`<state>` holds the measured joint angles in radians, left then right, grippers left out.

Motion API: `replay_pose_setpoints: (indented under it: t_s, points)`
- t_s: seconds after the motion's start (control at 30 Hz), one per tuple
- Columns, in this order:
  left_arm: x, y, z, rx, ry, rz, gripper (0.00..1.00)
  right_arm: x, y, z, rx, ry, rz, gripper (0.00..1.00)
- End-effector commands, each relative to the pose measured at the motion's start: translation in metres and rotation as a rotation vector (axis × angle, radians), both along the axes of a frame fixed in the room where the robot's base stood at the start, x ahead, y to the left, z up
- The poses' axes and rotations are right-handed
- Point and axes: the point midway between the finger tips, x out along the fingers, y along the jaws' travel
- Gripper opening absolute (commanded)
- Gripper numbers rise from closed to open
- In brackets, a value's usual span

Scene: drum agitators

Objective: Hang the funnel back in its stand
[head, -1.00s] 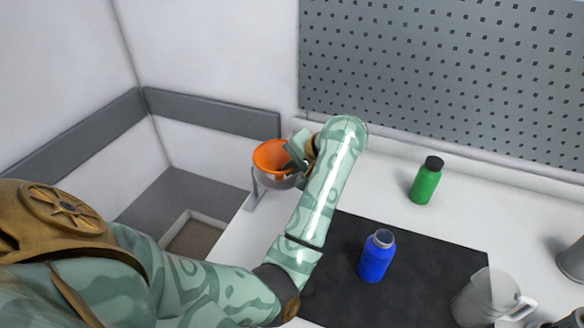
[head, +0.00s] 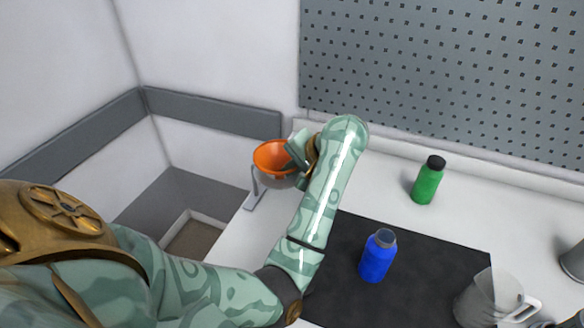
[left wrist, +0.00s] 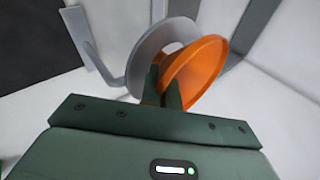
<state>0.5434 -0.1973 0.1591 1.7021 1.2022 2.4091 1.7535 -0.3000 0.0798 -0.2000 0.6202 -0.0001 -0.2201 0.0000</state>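The orange funnel (head: 270,160) is at the grey stand (head: 256,192) near the table's left edge. My left gripper (head: 297,153) is at the funnel's right side. In the left wrist view, the two fingertips (left wrist: 163,86) are close together with the near edge of the funnel (left wrist: 197,70) between them. There the funnel is tilted against the grey ring of the stand (left wrist: 146,52), with a gap showing between them. I cannot tell whether the funnel rests in the ring. Its spout is hidden. My right gripper is out of view.
A blue bottle (head: 377,257) stands on a black mat (head: 430,257). A green bottle (head: 428,181) stands behind it, and a clear jug (head: 487,298) is at the lower right. A perforated panel (head: 440,70) rises behind the table. White table is free between the stand and mat.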

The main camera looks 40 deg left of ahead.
Motion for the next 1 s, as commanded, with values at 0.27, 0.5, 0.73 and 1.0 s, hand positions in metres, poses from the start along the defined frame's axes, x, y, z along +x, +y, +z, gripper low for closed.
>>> replay_pose_setpoints:
  t_s: [0.27,0.5,0.73,1.0]
  points:
    - [0.0000,-0.0001,-0.0027,0.000,-0.001,0.001,0.00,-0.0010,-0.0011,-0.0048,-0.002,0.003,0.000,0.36]
    - [-0.0001,-0.0001,-0.0032,0.000,-0.001,0.001,0.00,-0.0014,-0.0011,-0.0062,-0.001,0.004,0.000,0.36]
    - [-0.0001,-0.0004,-0.0033,-0.001,0.000,0.000,0.20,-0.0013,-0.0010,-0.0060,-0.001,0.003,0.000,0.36]
    - [-0.0004,-0.0024,-0.0066,-0.010,0.004,-0.002,0.29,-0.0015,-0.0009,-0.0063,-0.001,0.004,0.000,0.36]
